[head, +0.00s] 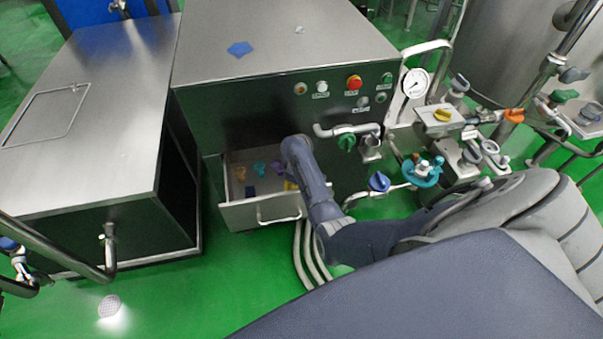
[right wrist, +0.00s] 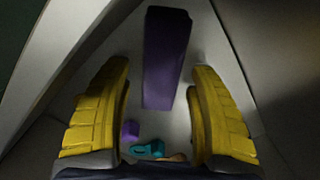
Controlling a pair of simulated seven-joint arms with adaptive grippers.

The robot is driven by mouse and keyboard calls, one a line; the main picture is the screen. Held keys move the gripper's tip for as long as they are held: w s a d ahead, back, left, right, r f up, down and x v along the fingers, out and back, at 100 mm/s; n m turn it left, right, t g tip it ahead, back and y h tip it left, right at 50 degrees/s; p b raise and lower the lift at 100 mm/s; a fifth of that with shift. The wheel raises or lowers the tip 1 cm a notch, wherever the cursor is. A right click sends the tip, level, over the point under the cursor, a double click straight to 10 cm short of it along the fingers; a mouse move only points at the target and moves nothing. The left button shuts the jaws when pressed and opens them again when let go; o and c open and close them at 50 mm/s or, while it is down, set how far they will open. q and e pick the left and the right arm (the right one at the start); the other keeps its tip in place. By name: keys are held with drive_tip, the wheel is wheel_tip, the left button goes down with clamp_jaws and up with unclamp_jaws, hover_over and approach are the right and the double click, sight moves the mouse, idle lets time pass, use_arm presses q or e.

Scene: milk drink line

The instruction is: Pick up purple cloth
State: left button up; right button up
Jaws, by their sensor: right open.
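A long, flat purple piece (right wrist: 166,60), which looks like the purple cloth, lies on the drawer floor in the right wrist view. Its near end lies between the yellow fingers of my right gripper (right wrist: 160,85), with gaps on both sides. In the head view a bit of purple (head: 277,168) shows inside the open drawer (head: 262,213), partly hidden by my right arm. My right gripper (head: 291,186) is open and empty, down in the drawer's right part; only a little yellow of it shows. My left gripper is not in view.
The drawer also holds a teal piece (head: 259,168), a tan piece (head: 240,173) and a dark blue piece (head: 250,191). A small purple piece (right wrist: 130,131) lies near the gripper's base. A blue cloth (head: 240,48) lies on the cabinet top. Drawer walls surround my gripper closely.

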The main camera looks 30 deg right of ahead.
drive_tip(key=c, duration=1.3)
drive_tip(key=shift+o, duration=0.2)
drive_tip(key=shift+r, duration=0.15)
